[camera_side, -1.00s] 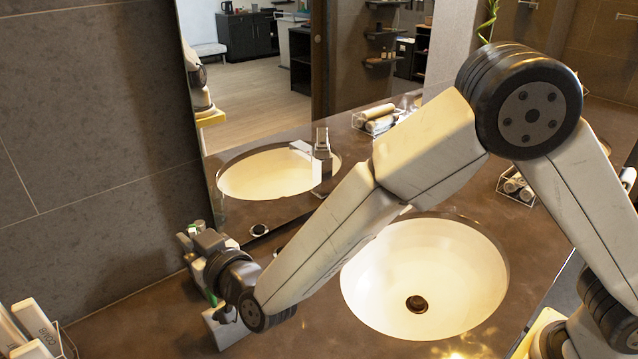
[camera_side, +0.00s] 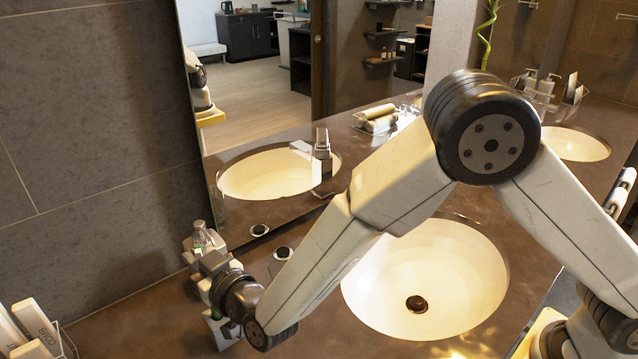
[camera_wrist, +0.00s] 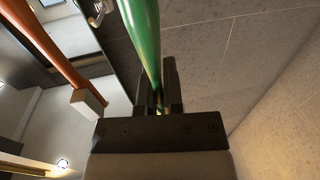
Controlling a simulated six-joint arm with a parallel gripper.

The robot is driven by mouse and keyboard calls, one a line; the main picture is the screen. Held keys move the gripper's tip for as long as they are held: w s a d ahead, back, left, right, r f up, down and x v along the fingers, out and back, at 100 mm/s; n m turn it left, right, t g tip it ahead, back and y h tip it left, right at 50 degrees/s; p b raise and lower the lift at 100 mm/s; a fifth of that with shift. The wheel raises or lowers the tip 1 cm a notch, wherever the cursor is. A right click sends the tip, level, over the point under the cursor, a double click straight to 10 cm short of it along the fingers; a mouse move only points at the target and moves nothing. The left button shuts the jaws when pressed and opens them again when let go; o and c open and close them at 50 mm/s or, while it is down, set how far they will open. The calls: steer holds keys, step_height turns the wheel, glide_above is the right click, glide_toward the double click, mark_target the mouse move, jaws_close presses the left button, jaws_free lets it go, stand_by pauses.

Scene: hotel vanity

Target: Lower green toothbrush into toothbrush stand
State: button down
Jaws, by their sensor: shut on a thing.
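The green toothbrush (camera_wrist: 145,40) runs down from the top of the wrist view to between the fingers of my gripper (camera_wrist: 165,95), which is shut on it. In the side view my gripper (camera_side: 205,280) is low over the counter at the left, and my wrist hides most of the toothbrush. A pale block (camera_side: 222,332) with green on it shows just below my wrist; it may be the toothbrush stand, but I cannot tell whether the toothbrush is inside it. An orange toothbrush (camera_wrist: 45,45) with a white end is left of the green one in the wrist view.
The sink basin (camera_side: 425,280) lies to the right. A holder with white boxes (camera_side: 35,330) is at the front left. The counter between is mostly clear.

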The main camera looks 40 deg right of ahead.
steer(key=shift+f, duration=1.6)
steer(key=c, duration=0.7)
jaws_free()
steer(key=shift+s, duration=0.1)
steer(key=shift+s+d, duration=0.2)
steer(key=shift+s, duration=1.05)
steer(key=shift+s+d, duration=0.2)
steer(key=shift+s, duration=1.1)
steer(key=shift+s+d, duration=0.2)
steer(key=shift+s, duration=1.05)
steer(key=shift+w+f, duration=0.1)
steer(key=shift+f, duration=0.05)
